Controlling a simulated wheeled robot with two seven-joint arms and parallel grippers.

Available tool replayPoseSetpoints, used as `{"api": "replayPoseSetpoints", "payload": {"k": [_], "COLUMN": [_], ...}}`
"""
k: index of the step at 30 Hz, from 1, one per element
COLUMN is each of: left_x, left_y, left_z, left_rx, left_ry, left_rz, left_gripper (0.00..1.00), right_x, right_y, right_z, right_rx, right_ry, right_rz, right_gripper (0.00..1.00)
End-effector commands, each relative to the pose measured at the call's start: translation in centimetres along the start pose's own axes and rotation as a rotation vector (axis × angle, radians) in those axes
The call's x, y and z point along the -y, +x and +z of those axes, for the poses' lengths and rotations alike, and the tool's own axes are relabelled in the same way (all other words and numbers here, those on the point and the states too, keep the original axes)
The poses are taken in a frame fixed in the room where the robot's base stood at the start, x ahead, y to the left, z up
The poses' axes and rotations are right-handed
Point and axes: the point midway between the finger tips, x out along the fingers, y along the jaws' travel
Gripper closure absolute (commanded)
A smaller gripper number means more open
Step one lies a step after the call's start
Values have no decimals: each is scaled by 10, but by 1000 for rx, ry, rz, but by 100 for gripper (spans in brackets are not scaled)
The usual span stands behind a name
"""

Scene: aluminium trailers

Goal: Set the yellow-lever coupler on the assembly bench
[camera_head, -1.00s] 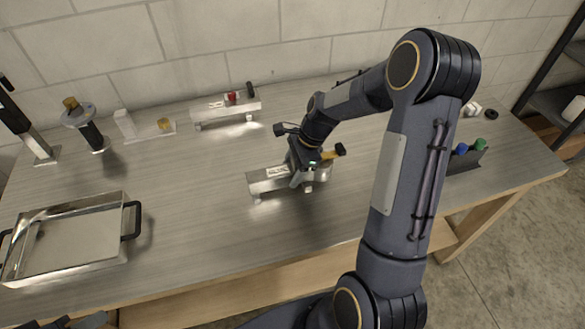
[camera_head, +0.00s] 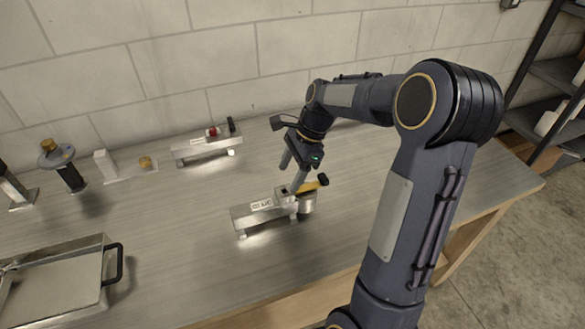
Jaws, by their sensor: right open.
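The yellow-lever coupler (camera_head: 265,213) is a silver, labelled metal piece with a yellow lever (camera_head: 307,187) at its right end. It stands on the assembly bench (camera_head: 180,240), towards the middle of the picture. My right gripper (camera_head: 292,180) is open, with its fingers pointing down just above the coupler's right part, near the yellow lever. I cannot tell whether a fingertip still touches the coupler. My left gripper is not in view.
A similar coupler with a red part (camera_head: 205,145) stands at the back of the bench. A metal tray (camera_head: 60,285) with black handles is at the front left. A dark post with a brass top (camera_head: 66,165) and a small block fixture (camera_head: 125,168) stand at the back left.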

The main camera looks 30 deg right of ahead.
Motion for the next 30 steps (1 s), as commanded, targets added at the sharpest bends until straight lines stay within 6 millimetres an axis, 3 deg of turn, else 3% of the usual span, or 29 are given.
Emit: {"api": "replayPoseSetpoints", "payload": {"k": [4,7,11,14,18,21,24,30], "left_x": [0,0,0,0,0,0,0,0], "left_y": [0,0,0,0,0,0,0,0], "left_z": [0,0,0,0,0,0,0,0], "left_rx": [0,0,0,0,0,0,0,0], "left_ry": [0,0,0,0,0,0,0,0], "left_rz": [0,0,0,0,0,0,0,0], "left_gripper": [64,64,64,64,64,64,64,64], "right_x": [-4,-21,-69,-117,-176,-206,-223,-233], "right_y": [-13,-27,-49,-58,-52,-41,-32,-25], "right_z": [3,14,40,58,72,76,77,77], "right_rx": [1,4,-9,-47,-137,-206,-259,-295], "right_ry": [-24,-148,-486,-814,-1238,-1468,-1620,-1717], "right_rz": [-8,-40,-122,-197,-283,-320,-339,-347], "right_gripper": [38,38,38,38,38,38,38,38]}}
